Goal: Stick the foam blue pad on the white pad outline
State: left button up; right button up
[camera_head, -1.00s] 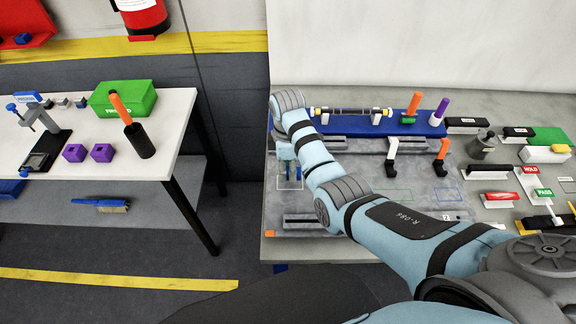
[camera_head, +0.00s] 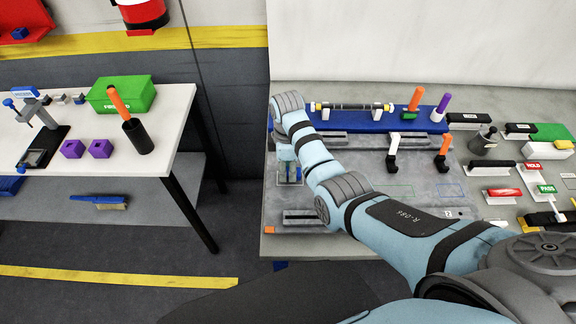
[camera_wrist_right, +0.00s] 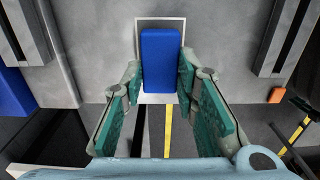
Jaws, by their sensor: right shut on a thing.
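The blue foam pad (camera_wrist_right: 160,62) is between the fingers of my right gripper (camera_wrist_right: 160,78) in the right wrist view. The gripper is shut on the pad's near part. The white pad outline (camera_wrist_right: 160,20) frames the pad, with thin gaps at its far end and sides. I cannot tell whether the pad touches the grey plate. In the head view my right gripper (camera_head: 289,172) is at the plate's left side, pointing down, and the pad is hard to make out there. My left gripper is not in view.
The grey plate (camera_head: 370,208) also bears black hooks, metal rails and coloured outlines. A blue rack (camera_head: 350,119) stands behind it. An orange block (camera_wrist_right: 277,95) is right of the gripper in the wrist view. Several labelled blocks fill the bench's right. A white table (camera_head: 90,176) stands left.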

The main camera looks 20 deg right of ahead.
dwell(0.3)
jog(key=shift+r+p, duration=0.15)
jog(key=shift+p, duration=0.35)
jog(key=shift+f, duration=0.35)
jog(key=shift+f+b, duration=0.3)
jog(key=shift+f, duration=0.05)
jog(key=shift+s+f, duration=0.1)
dwell(0.7)
jog(key=o, duration=1.1)
